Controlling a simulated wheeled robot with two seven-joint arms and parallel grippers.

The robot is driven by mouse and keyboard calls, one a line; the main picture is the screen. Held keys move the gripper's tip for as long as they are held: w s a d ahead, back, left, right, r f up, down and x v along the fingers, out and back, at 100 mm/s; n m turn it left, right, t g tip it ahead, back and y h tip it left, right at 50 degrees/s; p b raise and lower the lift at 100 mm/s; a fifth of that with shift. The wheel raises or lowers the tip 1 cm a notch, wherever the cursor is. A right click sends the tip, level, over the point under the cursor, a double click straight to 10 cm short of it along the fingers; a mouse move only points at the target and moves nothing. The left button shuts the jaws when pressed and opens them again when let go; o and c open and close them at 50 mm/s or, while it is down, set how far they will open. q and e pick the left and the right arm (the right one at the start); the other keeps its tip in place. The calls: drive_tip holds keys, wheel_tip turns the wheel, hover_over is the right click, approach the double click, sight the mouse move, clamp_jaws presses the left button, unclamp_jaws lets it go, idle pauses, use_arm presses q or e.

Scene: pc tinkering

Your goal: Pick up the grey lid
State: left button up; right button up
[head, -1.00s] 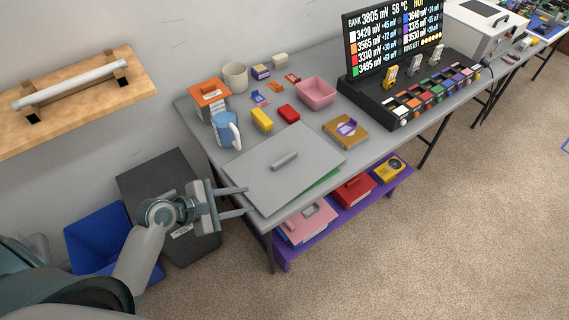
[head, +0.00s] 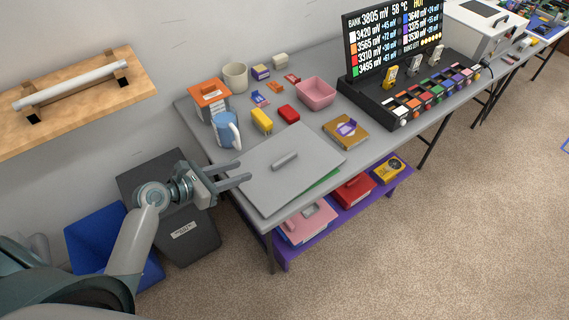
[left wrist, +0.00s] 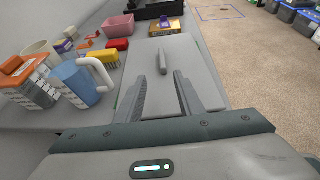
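The grey lid (head: 262,178) lies flat on the grey table near its front left corner. It has a short raised bar handle (head: 284,161) on top. In the left wrist view the lid (left wrist: 188,62) and its handle (left wrist: 162,62) lie ahead, beyond the fingertips. My left gripper (head: 245,172) is open and empty at the lid's left edge, with the handle apart from its fingers. In the left wrist view the open fingers (left wrist: 160,84) point toward the handle. Something green (head: 323,181) shows under the lid's right edge. My right gripper is not in view.
A blue mug (head: 226,130), an orange-topped box (head: 209,97), a yellow block (head: 262,121) and a red block (head: 288,114) stand behind the lid. A pink bowl (head: 316,92) and a brown box (head: 345,132) are to the right. Dark and blue bins stand below left.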

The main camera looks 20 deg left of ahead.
use_arm(q)
drive_tip(key=p, duration=0.1)
approach(282, 160)
drive_tip(key=x, duration=0.4)
drive_tip(key=shift+w+a, duration=0.2)
drive_tip(key=shift+w, duration=0.05)
drive_tip(key=shift+w+d+f+p, duration=0.2)
drive_tip(key=shift+w+d+p, duration=0.2)
drive_tip(key=shift+w+d, duration=0.1)
drive_tip(key=shift+x, duration=1.9)
drive_tip(key=shift+s+f, duration=0.1)
drive_tip(key=shift+s, duration=0.05)
clamp_jaws()
